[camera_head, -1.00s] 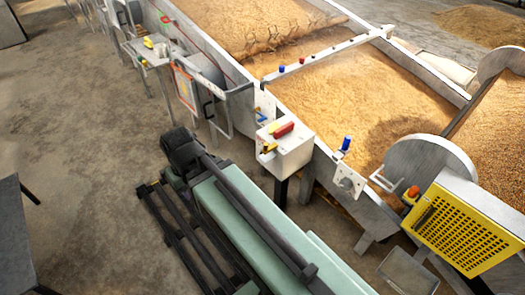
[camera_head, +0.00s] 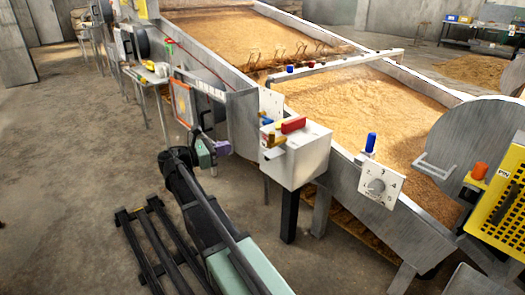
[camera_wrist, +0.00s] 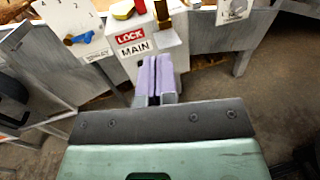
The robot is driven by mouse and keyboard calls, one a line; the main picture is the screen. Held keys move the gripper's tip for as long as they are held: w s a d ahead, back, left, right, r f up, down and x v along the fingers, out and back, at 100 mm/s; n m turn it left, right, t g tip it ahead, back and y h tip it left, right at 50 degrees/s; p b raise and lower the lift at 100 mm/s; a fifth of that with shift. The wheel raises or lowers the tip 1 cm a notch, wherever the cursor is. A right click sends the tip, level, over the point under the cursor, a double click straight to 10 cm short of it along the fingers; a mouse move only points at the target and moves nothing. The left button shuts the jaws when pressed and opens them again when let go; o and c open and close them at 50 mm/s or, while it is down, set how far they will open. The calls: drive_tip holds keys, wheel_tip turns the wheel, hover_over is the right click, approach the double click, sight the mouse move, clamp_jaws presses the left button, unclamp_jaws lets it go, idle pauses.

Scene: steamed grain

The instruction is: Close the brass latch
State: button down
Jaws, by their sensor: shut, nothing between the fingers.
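The brass latch (camera_wrist: 162,13) is a short upright brass piece at the top edge of the wrist view. The white box also shows in the head view (camera_head: 300,160), with a red handle (camera_head: 293,125) on top. The latch is too small in the head view to tell its position. My gripper (camera_wrist: 157,62) has purple fingertips pressed together with nothing between them. It points toward the box, below the latch and apart from it. In the head view my gripper (camera_head: 222,147) is left of the box.
A blue-handled SPRAY lever (camera_wrist: 80,38) is left of the box in the wrist view. Grain beds (camera_head: 340,110) lie behind. The floor (camera_head: 70,150) at left is open.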

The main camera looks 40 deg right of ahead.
drive_tip(key=s+d, duration=0.2)
drive_tip(key=d, duration=1.1)
drive_tip(key=shift+s+d, duration=0.35)
